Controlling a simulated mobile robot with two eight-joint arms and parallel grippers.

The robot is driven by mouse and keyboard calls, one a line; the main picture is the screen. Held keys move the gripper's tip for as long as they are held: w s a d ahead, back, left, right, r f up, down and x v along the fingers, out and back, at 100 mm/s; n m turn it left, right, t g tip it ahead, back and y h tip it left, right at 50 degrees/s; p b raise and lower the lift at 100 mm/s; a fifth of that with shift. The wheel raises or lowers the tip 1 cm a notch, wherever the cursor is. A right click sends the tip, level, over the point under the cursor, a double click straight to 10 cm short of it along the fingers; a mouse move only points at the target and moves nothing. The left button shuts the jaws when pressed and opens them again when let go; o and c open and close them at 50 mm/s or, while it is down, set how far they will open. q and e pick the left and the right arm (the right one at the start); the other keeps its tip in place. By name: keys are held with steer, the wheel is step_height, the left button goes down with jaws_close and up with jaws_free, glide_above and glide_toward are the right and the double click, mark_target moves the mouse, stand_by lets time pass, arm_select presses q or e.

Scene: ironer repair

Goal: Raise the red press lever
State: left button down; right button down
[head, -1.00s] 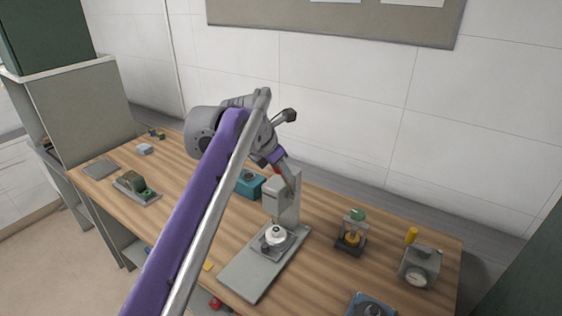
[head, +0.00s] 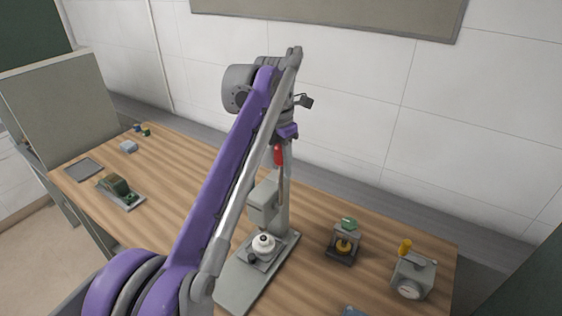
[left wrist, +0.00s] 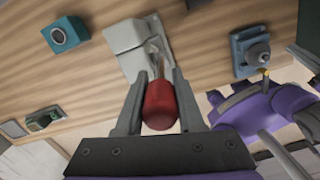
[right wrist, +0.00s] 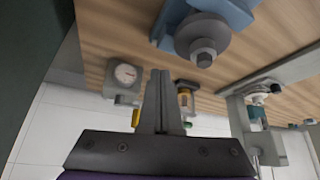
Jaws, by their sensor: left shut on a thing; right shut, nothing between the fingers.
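The grey press (head: 264,202) stands on its base plate on the wooden bench, with a white round part (head: 263,244) under its head. Its red lever handle (head: 279,155) is up above the press head, on a thin rod that looks near upright. My left gripper (head: 283,143) is at the handle; in the left wrist view, its two fingers (left wrist: 158,98) are closed on either side of the red handle (left wrist: 160,105). My right gripper (right wrist: 161,100) is shut and empty in the right wrist view, its fingers together; it is outside the head view.
A small fixture with a green top (head: 345,240) and a gauge box with a yellow knob (head: 412,278) stand right of the press. A green device (head: 118,190) and a grey tray (head: 84,169) lie at the left. The wall is behind.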

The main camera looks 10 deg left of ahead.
mark_target(280, 145)
arm_select(q)
steer(key=c, duration=0.5)
jaws_free()
steer(key=shift+w+f, duration=0.1)
steer(key=shift+w, duration=0.05)
steer(key=shift+s+a+r, duration=0.1)
steer(key=shift+s+r, duration=0.05)
steer(key=shift+r, duration=1.75)
steer(key=shift+s+a+r, duration=0.1)
steer(key=shift+r, duration=1.8)
steer(key=shift+f, duration=0.1)
